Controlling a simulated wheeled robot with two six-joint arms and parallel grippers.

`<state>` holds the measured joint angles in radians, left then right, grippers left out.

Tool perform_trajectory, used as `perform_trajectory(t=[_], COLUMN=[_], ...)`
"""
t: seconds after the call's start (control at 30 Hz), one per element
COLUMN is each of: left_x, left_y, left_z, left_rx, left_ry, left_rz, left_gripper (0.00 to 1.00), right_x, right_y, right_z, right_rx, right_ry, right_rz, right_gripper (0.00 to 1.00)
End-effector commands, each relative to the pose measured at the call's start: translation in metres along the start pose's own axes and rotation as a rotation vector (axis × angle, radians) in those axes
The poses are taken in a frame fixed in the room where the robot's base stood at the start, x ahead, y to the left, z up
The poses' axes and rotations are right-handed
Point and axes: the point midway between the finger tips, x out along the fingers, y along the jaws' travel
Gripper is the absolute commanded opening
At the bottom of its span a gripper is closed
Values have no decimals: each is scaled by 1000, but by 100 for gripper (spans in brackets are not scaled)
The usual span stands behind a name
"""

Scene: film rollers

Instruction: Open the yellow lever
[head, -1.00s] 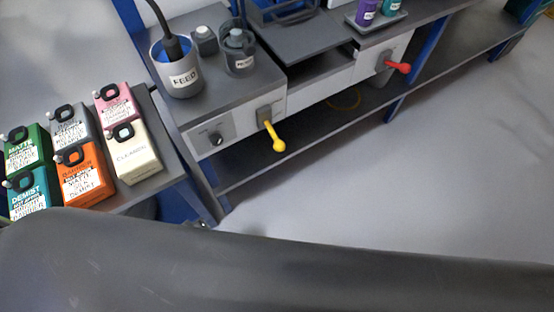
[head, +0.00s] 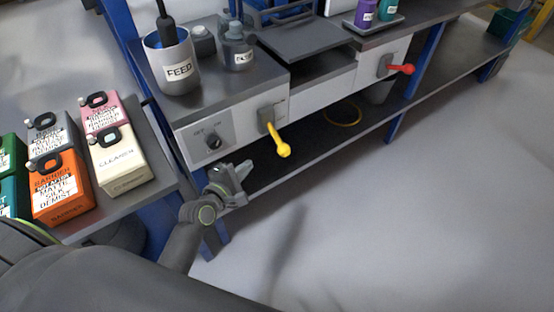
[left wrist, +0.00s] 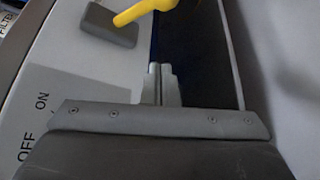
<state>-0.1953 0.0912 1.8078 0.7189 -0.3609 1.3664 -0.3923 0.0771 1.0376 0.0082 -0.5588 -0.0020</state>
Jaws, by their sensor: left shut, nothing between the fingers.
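The yellow lever (head: 278,140) sticks out from a grey plate on the front of the white and grey machine, its knob end pointing down and outward. It also shows at the top of the left wrist view (left wrist: 142,10), where part of it is cut off. My left gripper (head: 246,170) is below and to the left of the lever, apart from it. In the left wrist view its fingers (left wrist: 160,72) are together with nothing between them. My right gripper is not in view.
A red lever (head: 401,69) is farther right. The FEED cup (head: 175,70) stands on top. Several cans, including the CLEANER can (head: 120,160), stand at left. The floor at right is clear.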

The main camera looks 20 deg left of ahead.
Motion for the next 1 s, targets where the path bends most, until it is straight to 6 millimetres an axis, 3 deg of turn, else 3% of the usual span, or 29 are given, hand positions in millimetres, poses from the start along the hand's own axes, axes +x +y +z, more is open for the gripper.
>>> perform_trajectory(t=[0.33, 0.47, 0.93, 1.0], left_x=[1, 11, 101, 98], left_y=[1, 1, -1, 1], left_z=[0, 1, 0, 8], left_rx=[-1, 0, 0, -2], left_ry=[-1, -2, -2, -1], left_rz=[1, 2, 0, 0], left_gripper=[0, 0, 0, 0], right_x=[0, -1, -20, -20], right_y=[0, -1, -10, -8], right_z=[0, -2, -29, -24], right_rx=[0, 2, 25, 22], right_ry=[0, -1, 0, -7], right_rz=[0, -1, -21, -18], right_gripper=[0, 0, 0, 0])
